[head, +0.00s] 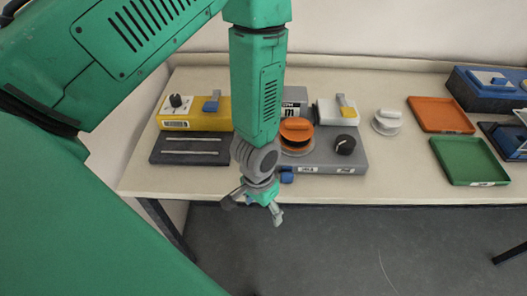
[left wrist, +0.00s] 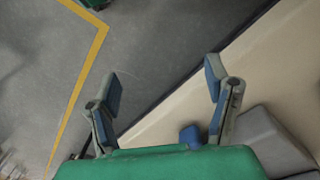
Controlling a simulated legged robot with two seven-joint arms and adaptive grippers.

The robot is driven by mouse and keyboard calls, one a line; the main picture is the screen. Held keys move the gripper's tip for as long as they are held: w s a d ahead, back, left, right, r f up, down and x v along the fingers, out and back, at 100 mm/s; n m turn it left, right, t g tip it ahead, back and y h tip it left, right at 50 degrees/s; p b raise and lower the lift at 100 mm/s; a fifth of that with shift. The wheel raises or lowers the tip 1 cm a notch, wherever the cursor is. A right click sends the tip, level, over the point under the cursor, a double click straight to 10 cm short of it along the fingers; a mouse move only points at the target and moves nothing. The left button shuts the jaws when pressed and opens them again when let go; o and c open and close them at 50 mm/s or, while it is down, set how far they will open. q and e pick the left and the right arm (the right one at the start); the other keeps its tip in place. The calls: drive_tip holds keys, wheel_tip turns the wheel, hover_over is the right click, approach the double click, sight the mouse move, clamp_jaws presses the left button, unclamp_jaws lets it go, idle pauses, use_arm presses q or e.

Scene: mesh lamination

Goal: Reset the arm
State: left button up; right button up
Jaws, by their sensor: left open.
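My left arm is green and reaches in from the left in the head view. My left gripper (head: 254,208) hangs in front of the table's front edge, over the floor. In the left wrist view, its two blue-padded fingers (left wrist: 162,82) are spread apart with nothing between them. My right gripper is in neither view. The arm hides part of the table behind it.
The table (head: 390,186) holds a yellow box (head: 198,112), a dark tray (head: 188,150), a grey device (head: 330,158) with an orange-topped round part (head: 296,130), a white round part (head: 386,121), an orange tray (head: 440,114), a green tray (head: 470,160) and a blue box (head: 487,98).

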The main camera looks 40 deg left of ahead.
use_arm(q)
drive_tip(key=s+a+f+b, duration=0.3)
drive_tip(key=s+f+b, duration=0.1)
drive_tip(key=s+f, duration=0.2)
drive_tip(key=s+a+f+y+b, duration=0.1)
drive_tip(key=s+a+f+b, duration=0.2)
drive_tip(key=s+f+b, duration=0.2)
drive_tip(key=shift+s+f+n+t+b, duration=0.3)
drive_tip(key=shift+s+f, duration=0.3)
drive_tip(key=shift+s, duration=0.45)
drive_tip(key=shift+w+d, duration=0.1)
idle(0.7)
